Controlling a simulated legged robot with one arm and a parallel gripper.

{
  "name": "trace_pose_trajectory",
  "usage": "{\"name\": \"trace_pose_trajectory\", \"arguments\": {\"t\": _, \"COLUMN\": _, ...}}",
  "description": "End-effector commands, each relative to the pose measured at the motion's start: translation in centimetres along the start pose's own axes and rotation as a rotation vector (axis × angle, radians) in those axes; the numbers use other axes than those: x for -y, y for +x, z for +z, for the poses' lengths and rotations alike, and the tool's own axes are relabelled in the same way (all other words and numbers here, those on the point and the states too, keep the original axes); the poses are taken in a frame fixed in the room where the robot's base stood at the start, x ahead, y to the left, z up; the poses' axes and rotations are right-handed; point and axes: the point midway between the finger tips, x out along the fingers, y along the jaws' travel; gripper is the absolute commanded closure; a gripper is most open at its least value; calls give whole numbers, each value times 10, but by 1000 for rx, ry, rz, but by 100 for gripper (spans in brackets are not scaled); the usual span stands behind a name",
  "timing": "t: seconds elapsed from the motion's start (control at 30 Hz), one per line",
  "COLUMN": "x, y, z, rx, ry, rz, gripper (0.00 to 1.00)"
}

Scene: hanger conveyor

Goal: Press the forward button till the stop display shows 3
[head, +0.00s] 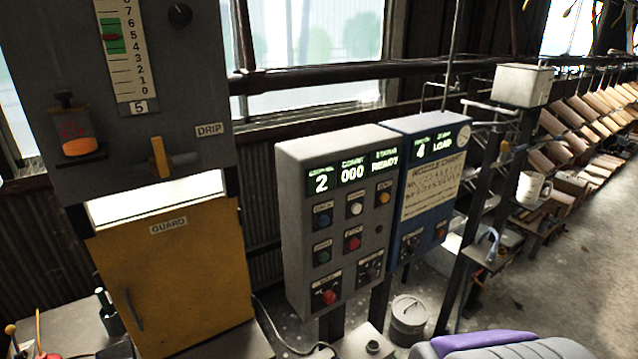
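A grey control box (290,190) stands in the middle of the head view. My gripper is not in view.
A blue panel (408,160) right of the box shows 4 and LOAD. A larger red knob (329,297) sits low on the grey box. A yellow guard door (175,275) stands left. A lidded metal can (408,319) is on the floor; open floor lies right.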

Motion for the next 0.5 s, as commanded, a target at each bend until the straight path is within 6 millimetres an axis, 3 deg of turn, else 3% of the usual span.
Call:
{"name": "trace_pose_trajectory", "arguments": {"t": 0.27, "x": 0, "y": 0, "z": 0, "rx": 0, "ry": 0, "rz": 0, "gripper": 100}}
{"name": "trace_pose_trajectory", "arguments": {"t": 0.5, "x": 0, "y": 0, "z": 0, "rx": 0, "ry": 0, "rz": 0, "gripper": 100}}
